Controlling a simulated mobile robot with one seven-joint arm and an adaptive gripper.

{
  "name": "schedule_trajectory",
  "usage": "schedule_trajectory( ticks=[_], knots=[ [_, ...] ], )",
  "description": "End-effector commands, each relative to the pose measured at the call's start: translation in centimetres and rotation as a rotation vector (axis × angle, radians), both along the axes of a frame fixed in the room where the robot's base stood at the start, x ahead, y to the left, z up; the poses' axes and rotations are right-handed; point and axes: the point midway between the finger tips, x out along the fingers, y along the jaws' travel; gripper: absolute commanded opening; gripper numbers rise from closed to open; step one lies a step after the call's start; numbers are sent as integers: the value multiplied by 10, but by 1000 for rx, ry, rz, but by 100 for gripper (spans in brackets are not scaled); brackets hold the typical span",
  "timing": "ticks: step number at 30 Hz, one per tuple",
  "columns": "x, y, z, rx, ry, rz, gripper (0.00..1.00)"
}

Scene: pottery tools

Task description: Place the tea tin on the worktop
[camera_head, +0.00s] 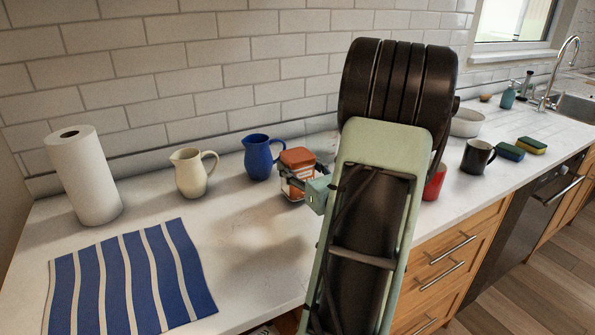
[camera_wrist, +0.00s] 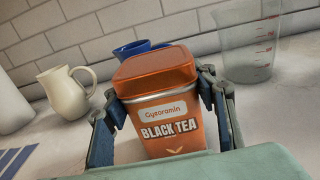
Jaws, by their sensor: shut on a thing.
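The tea tin (camera_wrist: 172,125) is orange with a white band and the words "BLACK TEA"; it stands nearly upright in the wrist view. In the head view the tea tin (camera_head: 297,158) is over the white worktop (camera_head: 225,218), just right of the blue jug. My gripper (camera_wrist: 160,108) has one finger on each side of the tin and is shut on it. In the head view my gripper (camera_head: 302,185) is partly hidden by my arm. The tin's base is hidden in the wrist view, and I cannot tell whether it touches the worktop.
A blue jug (camera_head: 258,158) and a cream jug (camera_head: 191,173) stand left of the tin. A clear measuring cup (camera_wrist: 250,48) stands behind right. A paper towel roll (camera_head: 84,175) and a striped cloth (camera_head: 128,279) are at left. A black mug (camera_head: 477,157) stands right of my arm. The worktop's front middle is clear.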

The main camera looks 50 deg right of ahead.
Motion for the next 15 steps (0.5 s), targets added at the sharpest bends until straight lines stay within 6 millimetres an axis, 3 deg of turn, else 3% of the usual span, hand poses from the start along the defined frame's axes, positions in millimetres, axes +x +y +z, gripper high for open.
schedule_trajectory(
  ticks=[3, 13, 14, 15],
  knots=[
    [0, 0, -12, 0, -3, -1, 5],
    [0, 0, -16, -2, -4, -1, 5],
    [0, 0, -16, -2, -2, -1, 53],
    [0, 0, -15, -2, -2, -1, 58]
  ],
)
